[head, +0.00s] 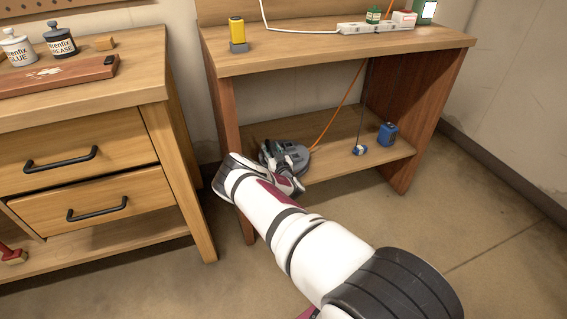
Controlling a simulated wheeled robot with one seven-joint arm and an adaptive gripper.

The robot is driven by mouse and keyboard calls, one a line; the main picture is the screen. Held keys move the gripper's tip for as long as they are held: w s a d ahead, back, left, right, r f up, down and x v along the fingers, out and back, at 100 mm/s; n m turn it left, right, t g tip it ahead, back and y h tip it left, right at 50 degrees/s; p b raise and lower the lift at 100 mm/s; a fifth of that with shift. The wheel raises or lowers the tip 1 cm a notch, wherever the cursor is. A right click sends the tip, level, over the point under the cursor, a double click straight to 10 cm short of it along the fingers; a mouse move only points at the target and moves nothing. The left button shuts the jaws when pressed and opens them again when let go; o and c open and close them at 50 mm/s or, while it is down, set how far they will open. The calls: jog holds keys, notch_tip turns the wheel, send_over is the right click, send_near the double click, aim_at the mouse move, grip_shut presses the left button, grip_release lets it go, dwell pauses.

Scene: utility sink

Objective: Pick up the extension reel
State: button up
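A grey, rounded object with an orange cord rising from it (297,154) lies on the lower shelf of the wooden workbench, toward its left side. It looks like the extension reel, though my arm covers part of it. My arm reaches in from the lower right, and my gripper (272,157) is at the left side of this object, over the shelf's front edge. The gripper's fingers are small and dark against the grey object. I cannot tell whether they touch it or are open or shut.
A bench leg (226,120) stands close left of my gripper. A drawer cabinet (90,150) is further left. Floor at right is clear.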

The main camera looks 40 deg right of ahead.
jog(key=shift+w+d, duration=0.2)
jog(key=shift+w, duration=0.5)
grip_shut()
jog(key=shift+r, duration=0.25)
jog(key=shift+r, duration=0.1)
